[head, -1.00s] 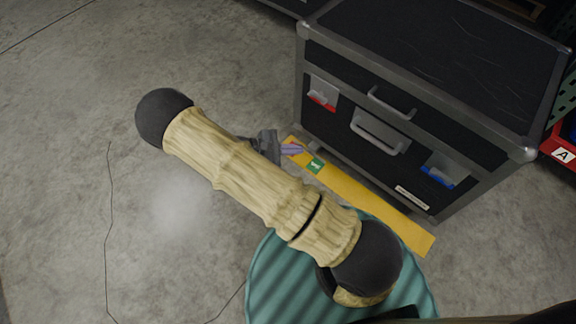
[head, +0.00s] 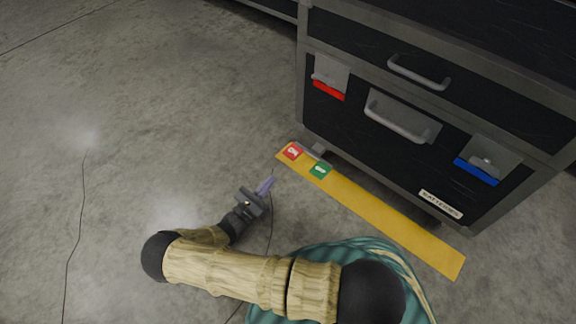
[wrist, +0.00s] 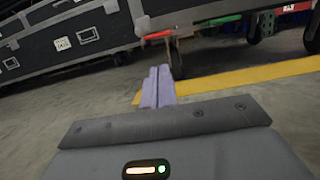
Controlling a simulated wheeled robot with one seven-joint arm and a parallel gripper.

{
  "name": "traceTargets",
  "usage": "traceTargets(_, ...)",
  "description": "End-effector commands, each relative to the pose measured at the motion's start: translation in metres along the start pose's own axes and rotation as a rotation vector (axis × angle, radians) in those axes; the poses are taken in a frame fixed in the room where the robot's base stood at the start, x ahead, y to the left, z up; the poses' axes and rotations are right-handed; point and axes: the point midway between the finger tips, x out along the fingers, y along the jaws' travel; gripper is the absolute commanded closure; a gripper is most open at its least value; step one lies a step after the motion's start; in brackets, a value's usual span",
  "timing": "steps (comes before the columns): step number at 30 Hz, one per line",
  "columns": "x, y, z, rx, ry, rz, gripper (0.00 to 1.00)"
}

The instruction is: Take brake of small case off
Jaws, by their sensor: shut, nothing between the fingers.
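The small case is black with grey metal edges, and its lower front (head: 350,150) faces me in the head view. By its near left caster (head: 318,150), low over a yellow floor strip, are a red brake tab (head: 292,151) and a green brake tab (head: 320,170). Both also show in the wrist view, red (wrist: 157,34) left of green (wrist: 220,20), beside a wheel. I cannot tell which tab is pressed. My gripper (head: 267,184) is shut and empty, low over the floor, short of the tabs and apart from them. Its purple fingers (wrist: 157,87) point toward the caster.
The yellow strip (head: 390,216) runs along the case front. The case front has handles, a red latch (head: 328,90), a blue latch (head: 476,172) and a BATTERIES label. Another dark case (wrist: 60,45) stands at left in the wrist view.

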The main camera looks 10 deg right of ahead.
Motion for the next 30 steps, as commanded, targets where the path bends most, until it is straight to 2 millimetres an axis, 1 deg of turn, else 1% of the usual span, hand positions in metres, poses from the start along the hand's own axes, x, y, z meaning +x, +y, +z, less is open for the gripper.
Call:
traceTargets(7,0.001,0.000,0.001,0.000,0.001,-0.001,1.00)
traceTargets(11,0.010,-0.001,0.001,-0.001,0.000,-0.006,1.00)
traceTargets(14,0.022,-0.002,0.001,-0.003,0.001,-0.008,1.00)
traceTargets(24,0.078,-0.002,0.001,-0.001,0.001,-0.005,1.00)
traceTargets(27,0.090,-0.001,0.001,-0.001,0.001,-0.003,1.00)
traceTargets(30,0.098,-0.001,0.001,0.000,0.002,-0.003,1.00)
